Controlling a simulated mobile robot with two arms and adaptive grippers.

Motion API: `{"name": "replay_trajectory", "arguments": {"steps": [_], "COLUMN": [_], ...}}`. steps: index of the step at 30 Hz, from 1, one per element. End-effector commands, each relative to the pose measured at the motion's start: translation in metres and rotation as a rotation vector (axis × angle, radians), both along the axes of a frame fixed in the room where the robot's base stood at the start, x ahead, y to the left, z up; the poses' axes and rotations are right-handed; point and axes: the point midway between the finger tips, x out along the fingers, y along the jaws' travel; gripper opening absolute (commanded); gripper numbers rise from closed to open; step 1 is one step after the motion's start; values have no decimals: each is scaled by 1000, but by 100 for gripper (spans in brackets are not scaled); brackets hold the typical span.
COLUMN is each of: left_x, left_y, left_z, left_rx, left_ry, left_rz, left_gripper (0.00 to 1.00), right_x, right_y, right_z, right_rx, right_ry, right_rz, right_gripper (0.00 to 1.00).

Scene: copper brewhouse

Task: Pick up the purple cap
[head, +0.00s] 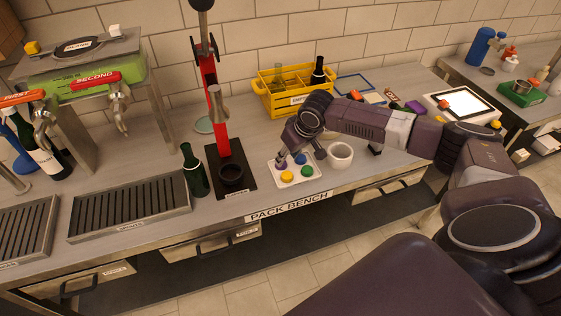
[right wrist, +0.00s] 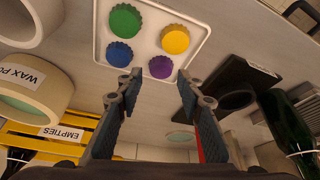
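The purple cap (head: 281,164) sits at the back left of a small white tray (head: 318,181) on the pack bench. Blue, yellow and green caps share the tray. My right gripper (head: 290,153) is just above the tray's back edge, partly hiding the tray. In the right wrist view the purple cap (right wrist: 160,67) shows just beyond the open fingertips (right wrist: 159,84), roughly between them. The fingers hold nothing. The blue cap (right wrist: 119,54) lies beside the purple one, close to one fingertip. My left gripper is out of view.
A red bottle capper (head: 208,92) on a black base and a green bottle (head: 194,171) stand to the left. A yellow crate (head: 292,103) with bottles is behind. The bench's front edge is close.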

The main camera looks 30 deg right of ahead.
Motion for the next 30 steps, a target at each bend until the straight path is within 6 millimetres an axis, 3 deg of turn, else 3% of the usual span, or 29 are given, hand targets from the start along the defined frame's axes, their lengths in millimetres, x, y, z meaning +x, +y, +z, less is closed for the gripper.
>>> {"name": "replay_trajectory", "arguments": {"steps": [4,10,17,22,30], "left_x": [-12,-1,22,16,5], "left_y": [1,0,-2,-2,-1], "left_z": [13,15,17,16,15], "left_rx": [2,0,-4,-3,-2], "left_ry": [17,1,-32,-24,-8], "left_rz": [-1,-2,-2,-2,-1], "left_gripper": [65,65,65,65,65], "right_x": [8,16,17,17,17], "right_y": [3,3,3,3,3], "right_z": [-16,-36,-40,-39,-39], "right_rx": [2,1,0,1,1], "right_ry": [3,0,-1,0,0], "right_rz": [1,0,2,1,1], "right_gripper": [34,34,34,22,22]}}
